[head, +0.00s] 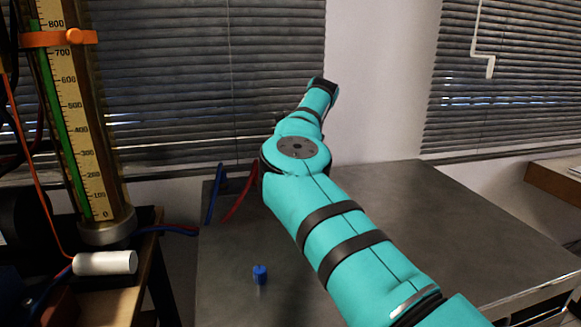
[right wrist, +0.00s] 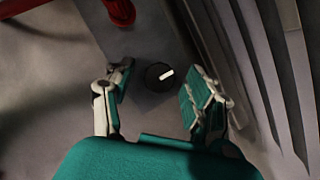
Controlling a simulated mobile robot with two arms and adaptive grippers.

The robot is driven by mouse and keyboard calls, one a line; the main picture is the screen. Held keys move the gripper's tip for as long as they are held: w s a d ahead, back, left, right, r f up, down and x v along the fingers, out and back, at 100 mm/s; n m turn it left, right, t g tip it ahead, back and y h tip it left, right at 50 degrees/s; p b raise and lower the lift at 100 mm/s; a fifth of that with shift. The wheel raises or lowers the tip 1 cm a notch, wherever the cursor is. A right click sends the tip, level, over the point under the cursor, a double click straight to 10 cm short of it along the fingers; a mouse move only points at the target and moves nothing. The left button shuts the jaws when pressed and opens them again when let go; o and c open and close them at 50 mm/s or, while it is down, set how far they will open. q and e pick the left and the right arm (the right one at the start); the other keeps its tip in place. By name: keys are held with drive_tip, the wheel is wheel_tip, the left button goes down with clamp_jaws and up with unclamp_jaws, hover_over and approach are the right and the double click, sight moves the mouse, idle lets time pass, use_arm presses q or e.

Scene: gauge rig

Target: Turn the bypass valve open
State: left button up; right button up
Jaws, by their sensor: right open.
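A round black knob (right wrist: 158,76) with a white pointer mark shows in the right wrist view on a grey surface. It looks like the bypass valve, but no label is readable. My right gripper (right wrist: 157,71) is open, with one finger on each side of the knob in the picture. A gap shows on both sides, and I cannot tell how far above the knob the fingers are. In the head view my right arm reaches over the grey bench from the lower right; its gripper and the black knob are hidden there. My left gripper is in neither view.
A tall gauge tube (head: 85,130) with a scale and an orange clamp (head: 72,37) stands at left. A white cylinder (head: 105,263) lies near its base. A small blue knob (head: 260,274) is on the grey bench (head: 225,300). A red part (right wrist: 121,10) is near the right gripper.

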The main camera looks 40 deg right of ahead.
drive_tip(key=v, duration=1.2)
drive_tip(key=shift+d, duration=0.1)
